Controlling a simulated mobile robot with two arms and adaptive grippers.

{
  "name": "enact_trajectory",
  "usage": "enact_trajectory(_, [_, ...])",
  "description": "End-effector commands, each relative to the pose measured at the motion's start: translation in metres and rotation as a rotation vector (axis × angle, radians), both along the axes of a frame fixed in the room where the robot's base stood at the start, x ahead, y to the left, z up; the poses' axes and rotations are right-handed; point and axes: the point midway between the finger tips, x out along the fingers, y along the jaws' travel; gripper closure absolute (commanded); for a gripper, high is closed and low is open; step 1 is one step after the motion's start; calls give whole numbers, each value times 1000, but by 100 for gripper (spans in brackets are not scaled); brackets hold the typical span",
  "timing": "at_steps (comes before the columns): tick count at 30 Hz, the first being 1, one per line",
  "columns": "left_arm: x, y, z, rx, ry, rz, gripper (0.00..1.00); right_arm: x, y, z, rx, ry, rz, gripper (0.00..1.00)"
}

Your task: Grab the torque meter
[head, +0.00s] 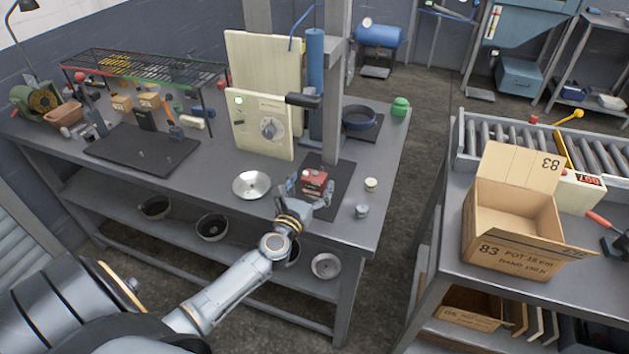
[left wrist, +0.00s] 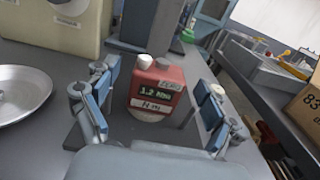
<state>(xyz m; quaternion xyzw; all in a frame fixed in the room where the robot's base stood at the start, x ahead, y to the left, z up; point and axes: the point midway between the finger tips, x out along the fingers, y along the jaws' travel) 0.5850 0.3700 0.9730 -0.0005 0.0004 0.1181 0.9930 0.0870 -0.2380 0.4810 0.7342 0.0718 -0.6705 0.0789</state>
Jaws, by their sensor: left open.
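The torque meter is a small red box (head: 314,179) on the dark mat (head: 342,186) at the base of the grey column on the workbench. In the left wrist view the red meter (left wrist: 158,92) shows a dark display with green digits, a "ZERO" label, an "N·m" label and pale knobs on top. My left gripper (head: 309,190) is open at the near side of the meter. In the wrist view its blue-padded fingers stand to the left and right of the meter, with gaps on both sides. The right gripper is not in view.
A shallow metal pan (head: 251,184) lies left of the gripper. Two small weights (head: 371,184) stand right of the mat. The grey column (head: 335,100) rises behind the meter. An open cardboard box (head: 512,225) stands on the right-hand table.

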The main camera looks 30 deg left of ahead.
Motion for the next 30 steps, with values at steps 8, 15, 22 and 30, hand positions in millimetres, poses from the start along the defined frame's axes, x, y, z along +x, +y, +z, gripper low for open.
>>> enact_trajectory(8, [4,1,-1,1,1,-1,15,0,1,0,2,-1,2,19])
enact_trajectory(15, [3,1,0,1,0,-1,64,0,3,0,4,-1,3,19])
enact_trajectory(22, [4,1,0,1,-1,-1,84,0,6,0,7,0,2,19])
enact_trajectory(30, [4,1,12,2,-3,0,84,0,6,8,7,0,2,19])
